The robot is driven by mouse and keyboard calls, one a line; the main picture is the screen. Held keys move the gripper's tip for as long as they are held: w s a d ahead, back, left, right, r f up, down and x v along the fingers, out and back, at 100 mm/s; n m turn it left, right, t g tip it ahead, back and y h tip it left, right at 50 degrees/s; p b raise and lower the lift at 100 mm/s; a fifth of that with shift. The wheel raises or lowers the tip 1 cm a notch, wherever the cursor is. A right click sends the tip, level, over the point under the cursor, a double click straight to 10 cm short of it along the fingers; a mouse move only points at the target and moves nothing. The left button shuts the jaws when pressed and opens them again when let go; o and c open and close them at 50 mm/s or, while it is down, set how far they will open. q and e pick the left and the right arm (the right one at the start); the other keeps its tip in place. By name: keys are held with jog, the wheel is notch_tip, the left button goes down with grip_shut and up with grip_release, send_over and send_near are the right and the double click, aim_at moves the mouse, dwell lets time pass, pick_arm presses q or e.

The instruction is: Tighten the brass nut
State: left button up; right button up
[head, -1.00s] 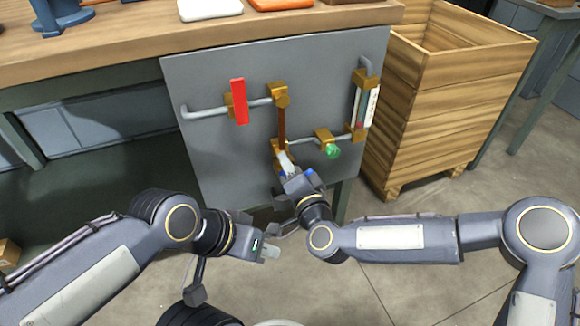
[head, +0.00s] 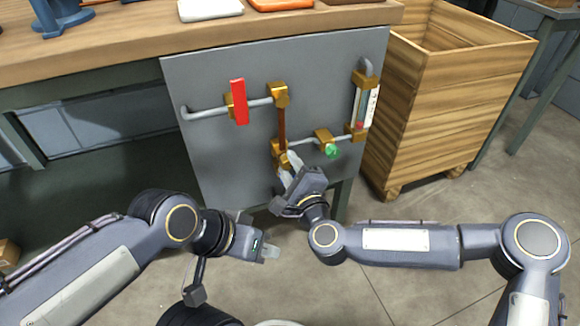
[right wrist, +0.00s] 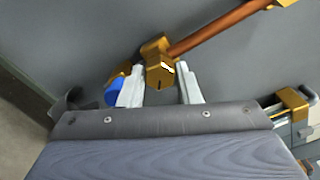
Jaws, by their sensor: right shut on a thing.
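The brass nut (right wrist: 160,72) is a faceted brass piece at the lower end of a copper pipe (head: 282,127) on the grey panel. In the right wrist view it sits between the two pale fingers of my right gripper (right wrist: 161,88), which is shut on it. In the head view my right gripper (head: 288,168) reaches the brass fitting from below and partly hides it. My left gripper (head: 270,253) is low in front of the panel, apart from it, with nothing visible in it; its finger gap is unclear.
The grey panel (head: 225,160) also carries a red handle (head: 239,101), a green knob (head: 331,151) and a sight tube (head: 359,108). A blue part (right wrist: 113,92) is close beside the left finger in the wrist view. A wooden crate (head: 440,110) stands right of the panel.

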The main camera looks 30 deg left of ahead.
jog(key=m, duration=0.4)
jog(key=shift+w+f+m, duration=0.1)
jog(key=shift+m, duration=2.8)
jog(key=o, duration=1)
jog(key=shift+c, duration=0.2)
